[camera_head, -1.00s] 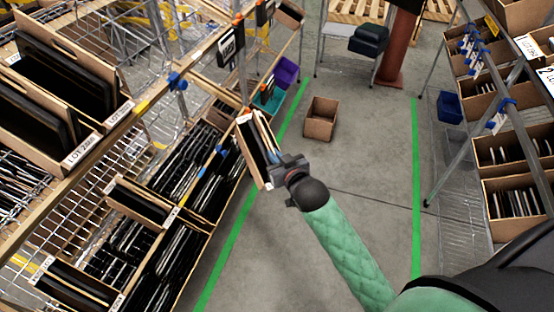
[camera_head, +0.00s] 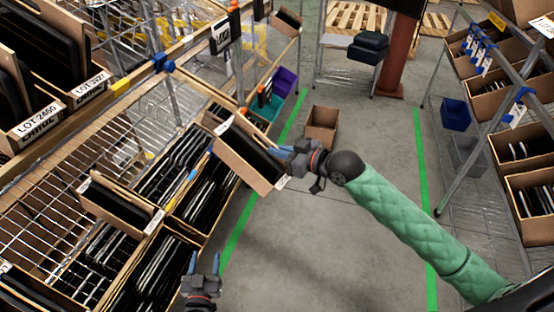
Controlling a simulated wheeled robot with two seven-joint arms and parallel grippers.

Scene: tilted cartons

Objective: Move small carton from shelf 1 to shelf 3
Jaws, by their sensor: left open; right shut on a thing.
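A small brown carton (camera_head: 236,170) with dark flat items inside is tilted at the aisle side of the left rack, in the middle of the head view. My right gripper (camera_head: 287,155) is shut on the carton's right end; its fingertips are partly hidden. The carton overlaps the rack's front edge in the picture, and I cannot tell whether it touches it. My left gripper (camera_head: 204,266) is open and empty at the bottom, below the carton, with its fingers pointing up in the picture.
The left rack has wire shelves (camera_head: 60,215) and several cartons of dark flat items. Lot-labelled cartons (camera_head: 37,122) stand on its upper level. An empty brown box (camera_head: 322,124) is on the floor. Another rack with cartons (camera_head: 522,150) stands right.

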